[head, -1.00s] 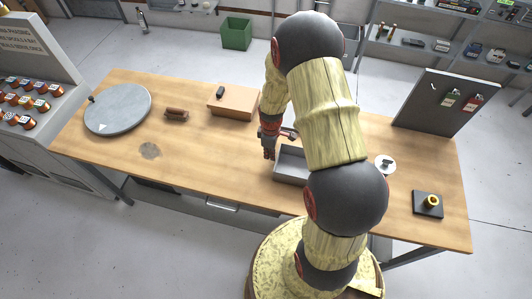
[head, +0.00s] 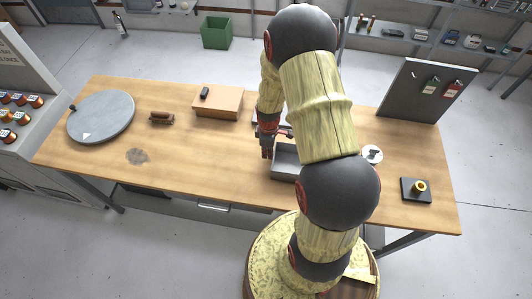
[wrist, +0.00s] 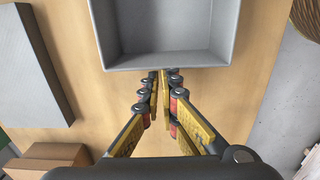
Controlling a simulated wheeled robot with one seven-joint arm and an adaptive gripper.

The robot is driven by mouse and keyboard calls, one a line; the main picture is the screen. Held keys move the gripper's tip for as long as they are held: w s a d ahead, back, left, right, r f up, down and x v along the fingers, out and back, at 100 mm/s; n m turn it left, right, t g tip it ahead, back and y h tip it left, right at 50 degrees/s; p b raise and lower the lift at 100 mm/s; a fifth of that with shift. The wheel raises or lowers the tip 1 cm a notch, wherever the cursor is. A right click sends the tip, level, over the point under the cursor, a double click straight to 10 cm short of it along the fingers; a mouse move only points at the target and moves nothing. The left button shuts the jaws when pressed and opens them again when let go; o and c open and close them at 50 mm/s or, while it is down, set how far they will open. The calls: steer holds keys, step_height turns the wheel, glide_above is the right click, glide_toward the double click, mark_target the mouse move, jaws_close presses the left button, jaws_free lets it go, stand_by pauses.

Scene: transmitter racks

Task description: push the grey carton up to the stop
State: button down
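The grey carton (head: 286,171), an open-topped box, sits on the wooden table and is partly hidden by my arm in the head view. In the wrist view the carton (wrist: 168,60) is at the top, with its near wall just ahead of my fingertips. My gripper (head: 267,153) is low over the table at the carton's left side. In the wrist view my gripper's fingertips (wrist: 160,75) are together with nothing between them. I cannot tell whether they touch the wall. A grey slab (wrist: 32,65) lies left of the carton in the wrist view; I cannot tell if it is the stop.
A brown box (head: 218,103) with a small black item on it stands behind my gripper. A round grey disc (head: 101,117) and a brown-handled object (head: 161,118) are at left. A white disc (head: 372,154), a black block with a yellow ring (head: 416,189) and an upright panel (head: 412,90) are at right.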

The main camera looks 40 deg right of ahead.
steer(key=shift+s+f, duration=0.15)
steer(key=shift+s, duration=0.05)
steer(key=w+a, duration=0.2)
steer(key=w, duration=0.1)
steer(key=shift+a, duration=0.15)
steer(key=shift+w+a+r, duration=0.1)
steer(key=shift+w+r, duration=0.1)
steer(key=shift+r, duration=0.25)
steer(key=shift+w+a+r, duration=0.1)
steer(key=shift+w+r, duration=0.1)
steer(key=shift+r, duration=0.25)
step_height(320, 180, up, 8)
steer(key=shift+s+r+p, duration=0.15)
steer(key=shift+r+p, duration=0.1)
steer(key=shift+p, duration=0.2)
steer(key=c, duration=2.5)
jaws_free()
steer(key=shift+c, duration=0.2)
